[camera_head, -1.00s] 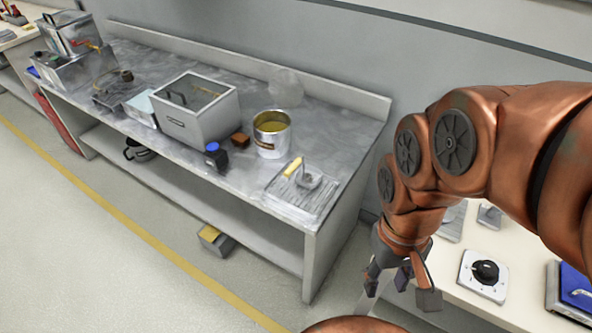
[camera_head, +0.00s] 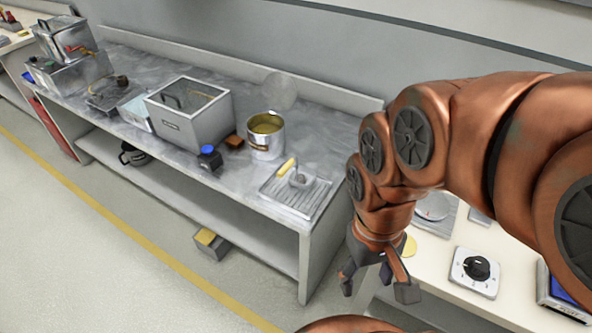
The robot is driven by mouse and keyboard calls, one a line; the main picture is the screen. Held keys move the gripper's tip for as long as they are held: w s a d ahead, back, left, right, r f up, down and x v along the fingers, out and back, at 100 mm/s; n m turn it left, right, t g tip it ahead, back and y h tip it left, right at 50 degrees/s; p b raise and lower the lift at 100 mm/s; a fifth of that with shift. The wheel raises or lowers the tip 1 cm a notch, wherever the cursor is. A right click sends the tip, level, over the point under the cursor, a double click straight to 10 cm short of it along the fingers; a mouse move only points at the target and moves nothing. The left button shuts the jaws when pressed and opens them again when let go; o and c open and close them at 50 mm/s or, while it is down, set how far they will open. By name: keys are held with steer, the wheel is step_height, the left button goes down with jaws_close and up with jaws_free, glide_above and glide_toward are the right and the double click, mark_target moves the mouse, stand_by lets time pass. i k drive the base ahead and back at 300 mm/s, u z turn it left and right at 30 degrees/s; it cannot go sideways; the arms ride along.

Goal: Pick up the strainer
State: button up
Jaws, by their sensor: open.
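A pale, see-through round disc (camera_head: 280,91), which looks like the strainer, stands at the back of the grey bench (camera_head: 335,145) behind a metal pot (camera_head: 266,140). Its lower part is partly hidden by the pot, and I cannot make out a handle. My gripper (camera_head: 378,286) hangs at the end of my copper-coloured arm, right of the bench's near end. It points down with its fingers spread and empty, well apart from the disc.
On the bench stand a lidded grey box (camera_head: 188,112), a blue-capped jar (camera_head: 209,158) and a ridged tray (camera_head: 296,190) with a yellow-handled tool (camera_head: 287,167). A white table (camera_head: 455,250) with a dial box (camera_head: 475,270) stands right.

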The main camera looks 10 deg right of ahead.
mark_target(310, 174)
steer(key=u, duration=0.5)
steer(key=k, duration=1.15)
steer(key=u, duration=1.4)
steer(key=i, duration=1.2)
steer(key=z, duration=0.85)
steer(key=i, duration=0.65)
steer(key=z, duration=0.7)
